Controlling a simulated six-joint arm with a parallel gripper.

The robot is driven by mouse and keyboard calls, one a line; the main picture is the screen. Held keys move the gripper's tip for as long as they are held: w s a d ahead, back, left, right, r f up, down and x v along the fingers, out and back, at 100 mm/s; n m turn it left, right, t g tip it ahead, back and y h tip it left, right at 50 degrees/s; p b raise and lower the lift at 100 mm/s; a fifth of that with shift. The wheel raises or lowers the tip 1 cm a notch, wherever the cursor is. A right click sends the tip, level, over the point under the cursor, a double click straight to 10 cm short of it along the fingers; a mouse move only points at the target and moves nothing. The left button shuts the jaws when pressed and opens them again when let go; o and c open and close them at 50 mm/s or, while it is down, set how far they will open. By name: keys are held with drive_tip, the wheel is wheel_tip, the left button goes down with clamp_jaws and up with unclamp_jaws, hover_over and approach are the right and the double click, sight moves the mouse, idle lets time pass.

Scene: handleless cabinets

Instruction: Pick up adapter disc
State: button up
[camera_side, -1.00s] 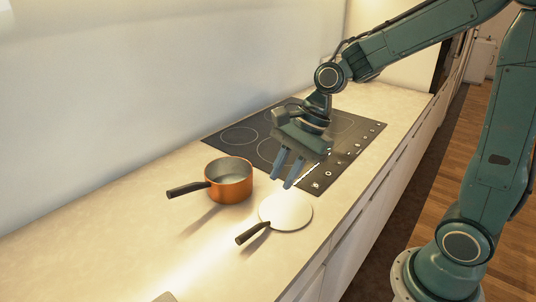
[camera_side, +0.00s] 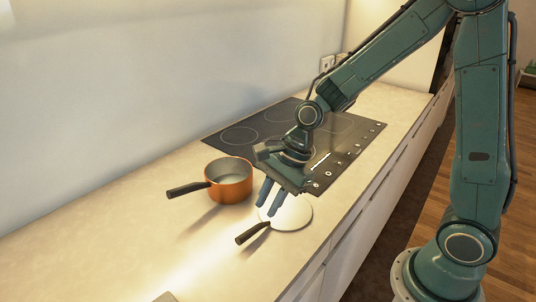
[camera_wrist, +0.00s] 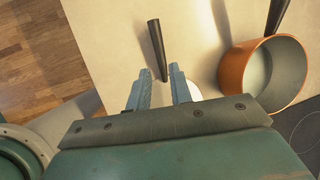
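The adapter disc (camera_side: 296,214) is a flat white round plate with a black handle, lying on the counter. Its handle (camera_side: 252,233) points toward the lower left in the side view. My gripper (camera_side: 266,210) is above the disc's left part, fingers pointing down and apart with nothing between them. In the wrist view, my gripper (camera_wrist: 160,70) shows two spread fingers, with the black handle (camera_wrist: 157,48) extending up from between their tips. Most of the disc is hidden there behind the fingers and gripper body; a pale sliver (camera_wrist: 194,92) shows beside the right finger.
An orange pot (camera_side: 232,186) with a black handle stands left of the disc; it also shows in the wrist view (camera_wrist: 244,68). A black cooktop (camera_side: 240,136) lies behind my gripper. The counter in front is mostly clear.

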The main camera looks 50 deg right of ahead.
sight(257, 226)
drive_tip(key=shift+x, duration=0.8)
drive_tip(key=shift+f, duration=0.1)
drive_tip(key=shift+x, duration=2.5)
drive_tip(key=shift+c, duration=0.4)
clamp_jaws()
